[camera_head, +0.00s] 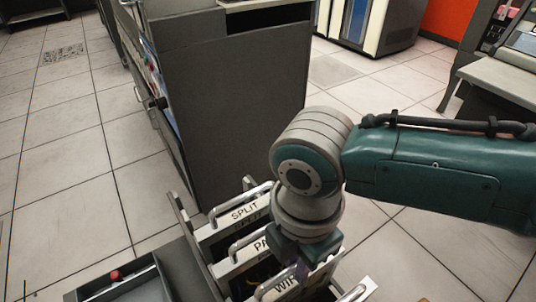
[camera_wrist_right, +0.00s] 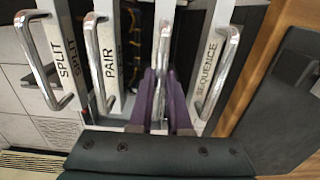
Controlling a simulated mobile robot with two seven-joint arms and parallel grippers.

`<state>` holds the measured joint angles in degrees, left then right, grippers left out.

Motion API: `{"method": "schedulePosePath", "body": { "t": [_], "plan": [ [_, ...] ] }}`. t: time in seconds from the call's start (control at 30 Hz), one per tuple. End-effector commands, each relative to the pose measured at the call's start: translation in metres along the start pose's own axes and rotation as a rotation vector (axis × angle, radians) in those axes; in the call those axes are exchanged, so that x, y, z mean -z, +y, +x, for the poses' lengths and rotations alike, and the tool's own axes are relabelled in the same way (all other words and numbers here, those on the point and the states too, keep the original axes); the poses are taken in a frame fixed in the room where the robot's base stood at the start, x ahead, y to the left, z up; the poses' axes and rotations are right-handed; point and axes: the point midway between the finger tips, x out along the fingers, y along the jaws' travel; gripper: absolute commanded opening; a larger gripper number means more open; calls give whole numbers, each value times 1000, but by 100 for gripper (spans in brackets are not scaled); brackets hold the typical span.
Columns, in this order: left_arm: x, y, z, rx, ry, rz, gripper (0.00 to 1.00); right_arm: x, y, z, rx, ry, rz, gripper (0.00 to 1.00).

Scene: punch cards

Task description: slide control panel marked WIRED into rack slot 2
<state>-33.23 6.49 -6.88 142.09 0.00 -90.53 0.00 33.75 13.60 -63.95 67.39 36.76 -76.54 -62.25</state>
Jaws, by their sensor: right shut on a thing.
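The panel marked with a partly hidden "WI…" label (camera_head: 287,284) stands upright in a row with the SPLIT panel (camera_head: 244,213) and the PAIR panel (camera_head: 262,245), cut off by the bottom of the head view. My right gripper (camera_head: 303,268) comes down over it. In the right wrist view my purple fingers (camera_wrist_right: 162,82) are shut on a bright metal handle (camera_wrist_right: 163,45), between the PAIR panel (camera_wrist_right: 109,50) and the SEQUENCE panel (camera_wrist_right: 208,60). The held panel's label is hidden there. Slot numbers are not readable. My left gripper is not in view.
A tall dark grey machine (camera_head: 235,110) stands just behind the row. A grey tray-like box with a red knob (camera_head: 116,274) lies at lower left. A wooden edge (camera_wrist_right: 250,65) runs right of the SEQUENCE panel. Tiled floor (camera_head: 70,190) is open at left.

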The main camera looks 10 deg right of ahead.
Motion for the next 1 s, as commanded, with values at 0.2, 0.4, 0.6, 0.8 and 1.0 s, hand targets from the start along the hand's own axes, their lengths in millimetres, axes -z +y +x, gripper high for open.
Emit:
{"method": "schedulePosePath", "body": {
  "t": [0.2, 0.4, 0.6, 0.8, 1.0],
  "plan": [
    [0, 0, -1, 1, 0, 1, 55, 0, 2, -2, -5, 2, 0, 23],
    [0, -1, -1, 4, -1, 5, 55, 0, 1, -2, -2, 1, 0, 45],
    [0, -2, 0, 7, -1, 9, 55, 0, 0, -1, -1, 0, 0, 51],
    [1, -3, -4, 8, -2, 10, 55, -1, -1, -8, 1, -1, 0, 51],
    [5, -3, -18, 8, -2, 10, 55, -1, 1, -48, -4, 0, -2, 51]
  ]
}}
